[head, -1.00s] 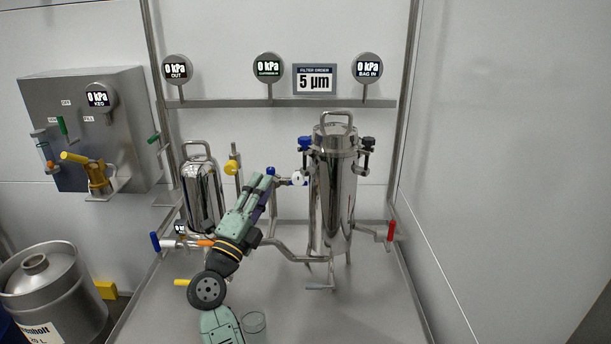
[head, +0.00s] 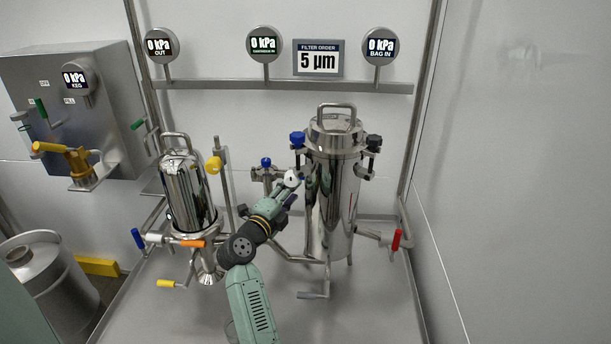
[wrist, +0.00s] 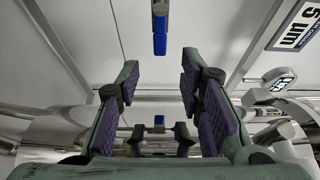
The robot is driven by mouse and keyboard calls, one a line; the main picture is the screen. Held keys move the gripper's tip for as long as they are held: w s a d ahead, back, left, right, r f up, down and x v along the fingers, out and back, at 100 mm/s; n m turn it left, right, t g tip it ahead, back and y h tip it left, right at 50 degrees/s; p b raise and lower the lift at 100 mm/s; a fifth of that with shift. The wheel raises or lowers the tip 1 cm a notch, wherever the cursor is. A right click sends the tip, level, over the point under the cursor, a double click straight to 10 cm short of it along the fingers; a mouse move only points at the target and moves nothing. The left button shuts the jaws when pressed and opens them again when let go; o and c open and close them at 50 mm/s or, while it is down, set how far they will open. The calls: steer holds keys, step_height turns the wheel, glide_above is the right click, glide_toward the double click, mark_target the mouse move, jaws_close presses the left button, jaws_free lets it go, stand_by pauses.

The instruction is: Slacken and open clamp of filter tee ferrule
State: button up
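The filter piping tee (head: 262,178) with a blue knob (head: 266,162) is left of the tall steel filter housing (head: 333,215) in the head view. A small white round part (head: 292,178) sits beside it. I cannot make out the ferrule clamp itself. My gripper (head: 287,194) is at this piping, close to the housing's left side. In the wrist view my gripper (wrist: 163,90) is open, its purple-padded fingers wide apart. Nothing is visibly held; contact cannot be told.
A smaller steel vessel (head: 184,190) stands left of my arm, with an orange handle (head: 191,243) and a yellow handle (head: 166,283) low down. A red handle (head: 396,239) is right of the housing. The tray's front right (head: 375,310) is clear.

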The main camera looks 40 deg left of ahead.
mark_target(303, 178)
steer(key=w, duration=0.5)
steer(key=w+a, duration=0.1)
steer(key=w, duration=0.2)
steer(key=shift+a+p, duration=0.1)
steer(key=shift+p, duration=0.2)
jaws_close()
steer(key=shift+s, duration=0.1)
